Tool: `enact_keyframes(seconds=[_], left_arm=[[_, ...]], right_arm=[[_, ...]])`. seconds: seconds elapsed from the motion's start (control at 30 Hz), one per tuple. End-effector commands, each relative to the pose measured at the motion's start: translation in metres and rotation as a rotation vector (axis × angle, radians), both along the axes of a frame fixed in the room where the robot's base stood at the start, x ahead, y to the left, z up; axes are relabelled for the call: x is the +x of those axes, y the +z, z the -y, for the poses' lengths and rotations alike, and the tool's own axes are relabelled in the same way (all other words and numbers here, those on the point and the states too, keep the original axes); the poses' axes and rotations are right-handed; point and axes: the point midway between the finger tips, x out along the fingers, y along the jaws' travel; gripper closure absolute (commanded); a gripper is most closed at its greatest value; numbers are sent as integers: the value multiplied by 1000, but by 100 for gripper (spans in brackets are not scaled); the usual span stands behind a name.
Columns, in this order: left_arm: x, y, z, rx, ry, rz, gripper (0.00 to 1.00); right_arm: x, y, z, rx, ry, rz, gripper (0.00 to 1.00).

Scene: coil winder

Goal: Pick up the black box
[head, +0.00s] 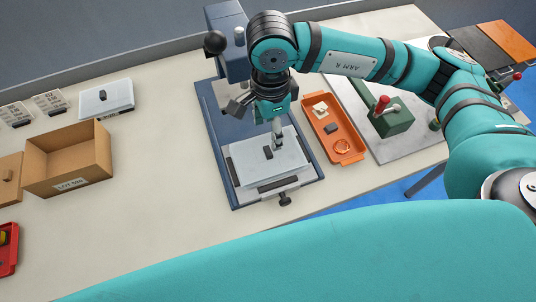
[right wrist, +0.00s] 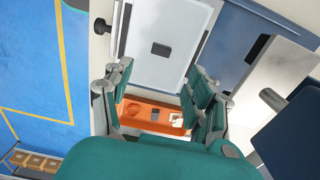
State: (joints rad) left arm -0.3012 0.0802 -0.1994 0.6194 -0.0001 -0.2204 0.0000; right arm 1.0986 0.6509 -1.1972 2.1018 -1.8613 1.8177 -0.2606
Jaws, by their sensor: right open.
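A small black box (head: 268,152) lies on the pale plate (head: 285,168) on the blue machine's base. It also shows in the right wrist view (right wrist: 161,49), beyond my fingertips and apart from them. Other small dark blocks lie in the orange tray (head: 330,128) and on a white plate at the left (head: 102,95); I cannot tell which one the task means. My right gripper (head: 258,108) is open and empty, above the machine, behind the pale plate. Its spread fingers show in the right wrist view (right wrist: 162,95). My left gripper is out of view.
The blue machine (head: 228,45) has a column and black knob close to my right gripper. The orange tray (head: 345,157) stands right of it, then a green fixture with a red-knobbed lever (head: 392,118). A cardboard box (head: 68,160) is at the left. The table between is clear.

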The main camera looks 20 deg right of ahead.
Motion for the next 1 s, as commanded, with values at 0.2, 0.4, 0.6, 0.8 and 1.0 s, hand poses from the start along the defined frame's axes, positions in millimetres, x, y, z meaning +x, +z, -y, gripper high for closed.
enact_keyframes(seconds=[0.2, 0.4, 0.6, 0.8, 1.0], left_arm=[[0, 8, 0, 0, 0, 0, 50], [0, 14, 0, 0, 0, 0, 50], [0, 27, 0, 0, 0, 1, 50], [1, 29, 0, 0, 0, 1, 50], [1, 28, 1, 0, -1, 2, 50]], right_arm=[[0, -32, 0, 1, -1, -2, 42], [0, -44, -1, 2, -1, -2, 42], [0, -74, -4, 1, -1, -4, 42], [0, -90, -4, 2, 1, -1, 42], [0, -92, -4, 2, 1, -3, 41]])
